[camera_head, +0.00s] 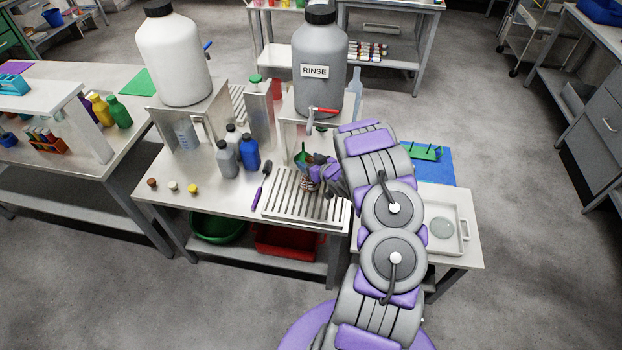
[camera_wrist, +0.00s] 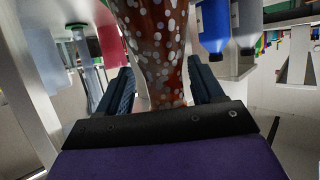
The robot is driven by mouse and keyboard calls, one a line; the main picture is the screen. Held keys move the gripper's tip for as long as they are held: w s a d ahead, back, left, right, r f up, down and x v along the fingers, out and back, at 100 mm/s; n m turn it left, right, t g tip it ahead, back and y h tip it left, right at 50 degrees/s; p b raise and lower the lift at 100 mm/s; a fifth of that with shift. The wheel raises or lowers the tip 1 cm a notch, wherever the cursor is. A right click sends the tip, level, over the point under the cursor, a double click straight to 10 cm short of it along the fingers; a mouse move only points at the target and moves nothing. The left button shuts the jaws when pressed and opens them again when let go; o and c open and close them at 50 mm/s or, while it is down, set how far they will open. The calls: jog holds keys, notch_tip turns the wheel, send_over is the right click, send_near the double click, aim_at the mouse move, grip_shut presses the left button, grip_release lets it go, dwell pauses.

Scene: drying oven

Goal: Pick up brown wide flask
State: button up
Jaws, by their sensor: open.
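The brown wide flask (camera_wrist: 158,45), speckled with white spots, stands between the two fingers of my gripper (camera_wrist: 160,84) in the wrist view. The fingers are open, one on each side of it, with a visible gap at least on the left. Its upper end is cut off by the frame. In the head view, my gripper (camera_head: 317,172) is low over the back of the slotted drain rack, and only a small speckled part of the flask (camera_head: 306,184) shows beside it. My arm and gripper hide much of that spot.
A grey RINSE jug (camera_head: 320,65) stands on a raised stand behind my gripper. Blue (camera_head: 249,153) and grey (camera_head: 225,158) bottles stand to the left. A purple-handled brush (camera_head: 262,184) lies left of the drain rack (camera_head: 290,203).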

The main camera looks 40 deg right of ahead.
jog(key=shift+w+a+f, duration=0.1)
jog(key=shift+w+f, duration=0.15)
jog(key=shift+w, duration=0.2)
jog(key=shift+w+a, duration=0.1)
jog(key=shift+a, duration=0.1)
jog(key=shift+d, duration=0.15)
jog(key=c, duration=0.7)
grip_shut()
